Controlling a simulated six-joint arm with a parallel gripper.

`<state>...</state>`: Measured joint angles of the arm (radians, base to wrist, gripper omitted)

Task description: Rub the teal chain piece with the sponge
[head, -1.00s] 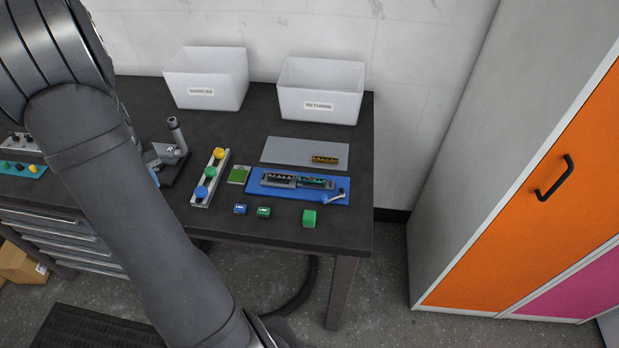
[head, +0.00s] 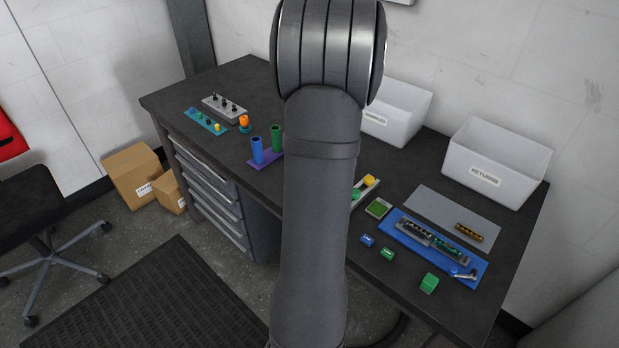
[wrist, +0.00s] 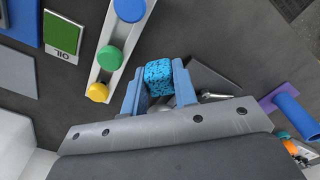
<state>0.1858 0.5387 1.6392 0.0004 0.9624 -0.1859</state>
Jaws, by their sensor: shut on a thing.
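My gripper (wrist: 158,90) shows in the wrist view with its blue fingers shut on a blue sponge (wrist: 158,72) speckled with dark marks. It is over the dark bench, beside the rail with round knobs. In the head view my arm hides the gripper and sponge. The teal chain piece (head: 446,248) appears to lie in the right part of a grey holder on the blue tray (head: 401,214), with a dark chain piece (head: 413,231) to its left. The gripper is away from it. The chain pieces are not visible in the wrist view.
An amber chain piece (head: 469,232) lies on a grey mat (head: 430,200). A green OIL pad (head: 378,208), small blue and green blocks, and a green cube (head: 429,283) surround the tray. White bins (head: 490,160) stand behind. The knob rail (wrist: 108,58) is close to the gripper.

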